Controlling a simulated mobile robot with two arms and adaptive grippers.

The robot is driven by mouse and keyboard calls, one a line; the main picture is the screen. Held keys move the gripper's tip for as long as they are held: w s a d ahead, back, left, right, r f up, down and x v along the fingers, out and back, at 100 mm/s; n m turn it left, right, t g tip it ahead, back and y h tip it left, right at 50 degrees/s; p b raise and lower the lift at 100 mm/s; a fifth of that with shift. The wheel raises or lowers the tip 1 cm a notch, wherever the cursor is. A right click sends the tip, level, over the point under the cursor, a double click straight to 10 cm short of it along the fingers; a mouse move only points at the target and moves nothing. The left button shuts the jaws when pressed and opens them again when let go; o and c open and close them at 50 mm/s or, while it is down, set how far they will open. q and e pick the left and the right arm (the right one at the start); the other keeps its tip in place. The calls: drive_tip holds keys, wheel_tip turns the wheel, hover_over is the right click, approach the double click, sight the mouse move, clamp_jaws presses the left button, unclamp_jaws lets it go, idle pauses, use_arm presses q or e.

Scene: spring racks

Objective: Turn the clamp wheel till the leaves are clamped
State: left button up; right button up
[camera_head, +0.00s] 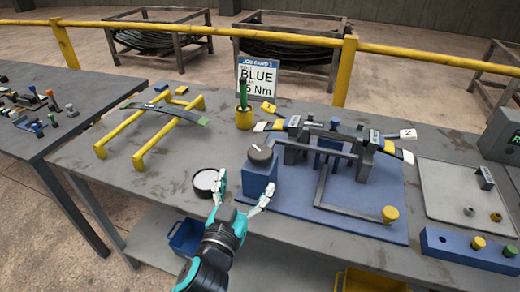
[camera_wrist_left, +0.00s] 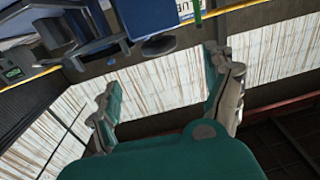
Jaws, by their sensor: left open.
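A blue clamp fixture (camera_head: 330,143) stands on a blue base plate (camera_head: 355,222), with a grey lever frame ending in a yellow knob (camera_head: 390,213). Dark leaves (camera_head: 372,138) with yellow ends and white tags lie through it. A dark round wheel with a white mark (camera_head: 260,153) sits on a blue block (camera_head: 258,182) at the fixture's left. I cannot tell for sure whether it is the clamp wheel. My left gripper (camera_head: 243,188) is open and empty, just in front of the block; its fingers also show in the wrist view (camera_wrist_left: 165,90). My right gripper is out of view.
A round white-topped dish (camera_head: 206,182) is close left of my gripper. Yellow stands (camera_head: 150,130) hold a leaf farther left. A yellow cup (camera_head: 244,118) and a BLUE Nm sign (camera_head: 258,78) stand behind. A grey tray (camera_head: 450,200) and blue rail (camera_head: 468,250) are at right.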

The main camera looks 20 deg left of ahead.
sight(260, 152)
use_arm(q)
drive_tip(key=w+p, duration=0.2)
drive_tip(key=w, duration=1)
drive_tip(key=shift+a, duration=0.2)
drive_tip(key=c, duration=1.2)
drive_tip(key=shift+o, duration=0.2)
